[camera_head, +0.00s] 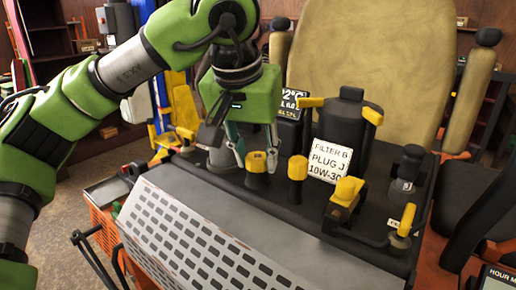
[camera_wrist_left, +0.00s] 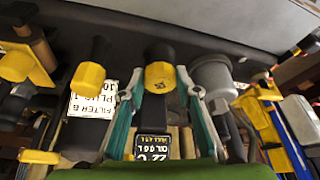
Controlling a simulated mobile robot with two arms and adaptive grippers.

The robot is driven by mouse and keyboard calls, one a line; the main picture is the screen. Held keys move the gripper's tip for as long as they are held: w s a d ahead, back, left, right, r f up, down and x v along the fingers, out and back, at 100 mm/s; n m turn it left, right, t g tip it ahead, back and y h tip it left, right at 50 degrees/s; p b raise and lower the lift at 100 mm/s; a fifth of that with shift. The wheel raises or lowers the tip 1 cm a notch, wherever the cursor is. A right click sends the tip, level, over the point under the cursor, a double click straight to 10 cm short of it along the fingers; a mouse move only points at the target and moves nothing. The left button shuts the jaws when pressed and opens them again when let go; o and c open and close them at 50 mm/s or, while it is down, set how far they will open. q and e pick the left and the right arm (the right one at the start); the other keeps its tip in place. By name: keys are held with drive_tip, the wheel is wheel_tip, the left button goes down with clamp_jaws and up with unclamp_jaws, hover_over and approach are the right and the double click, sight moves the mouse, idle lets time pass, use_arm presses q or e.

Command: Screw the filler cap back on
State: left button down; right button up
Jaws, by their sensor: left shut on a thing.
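The filler cap (camera_head: 256,166) is a yellow cap with a dark mark on top, standing over a black neck (camera_head: 256,182) on the engine deck. It also shows in the middle of the left wrist view (camera_wrist_left: 158,77). My left gripper (camera_head: 256,157) comes down from above, with one fingertip on each side of the cap, shut on it. Both teal fingers also show in the left wrist view (camera_wrist_left: 160,84). The cap looks upright and in line with the neck; how far its thread is engaged is hidden. My right gripper is not in view.
A second yellow-capped post (camera_head: 297,168) stands close to the right. A grey cylinder (camera_wrist_left: 212,78) stands close beside the fingers. The perforated grey cover (camera_head: 215,235) in front is clear.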

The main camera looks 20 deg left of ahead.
use_arm(q)
drive_tip(key=shift+s+f+m+h, duration=0.1)
drive_tip(key=shift+f+m+h, duration=0.15)
drive_tip(key=shift+m, duration=0.45)
